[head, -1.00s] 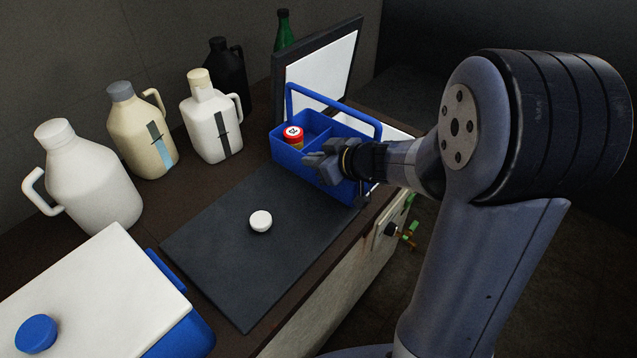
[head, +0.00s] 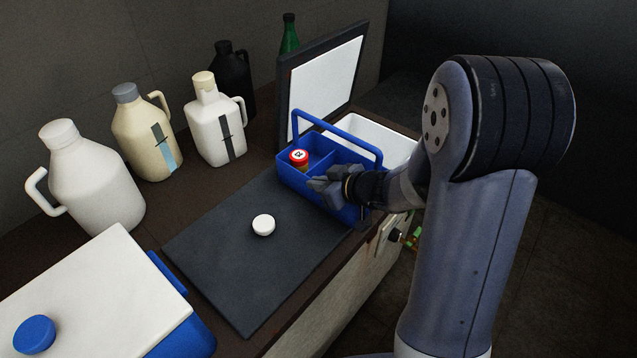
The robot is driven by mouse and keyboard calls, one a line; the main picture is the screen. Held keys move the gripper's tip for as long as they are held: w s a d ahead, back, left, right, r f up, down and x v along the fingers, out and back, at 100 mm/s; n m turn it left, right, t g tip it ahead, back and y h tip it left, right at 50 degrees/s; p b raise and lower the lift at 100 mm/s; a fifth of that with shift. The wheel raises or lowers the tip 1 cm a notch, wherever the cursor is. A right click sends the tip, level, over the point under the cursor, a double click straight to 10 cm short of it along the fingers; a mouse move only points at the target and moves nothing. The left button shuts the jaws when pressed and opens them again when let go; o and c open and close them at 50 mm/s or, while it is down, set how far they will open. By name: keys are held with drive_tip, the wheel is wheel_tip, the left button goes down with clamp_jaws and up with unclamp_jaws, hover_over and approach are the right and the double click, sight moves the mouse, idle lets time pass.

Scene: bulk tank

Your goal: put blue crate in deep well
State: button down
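The blue crate (head: 345,213), an open tote with two visible compartments and a raised handle, is in the middle of the head view. A small jar with a red and white lid (head: 299,157) stands in its left compartment. My gripper (head: 325,188) is at the crate's near wall and appears shut on it; the fingertips are partly hidden. The white-walled deep well (head: 385,140) opens behind and right of the crate, below a raised dark-framed lid (head: 325,85). The crate covers part of the well, and whether its base touches anything is hidden.
A dark flat panel (head: 225,245) with a small white cap (head: 263,225) lies left of the crate. Several jugs stand along the wall, including a white one (head: 95,185). A blue box with a white lid (head: 100,295) is at front left.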

drive_tip(key=shift+f+b, duration=0.25)
drive_tip(key=shift+b, duration=0.25)
drive_tip(key=c, duration=1.6)
unclamp_jaws()
drive_tip(key=shift+r, duration=0.15)
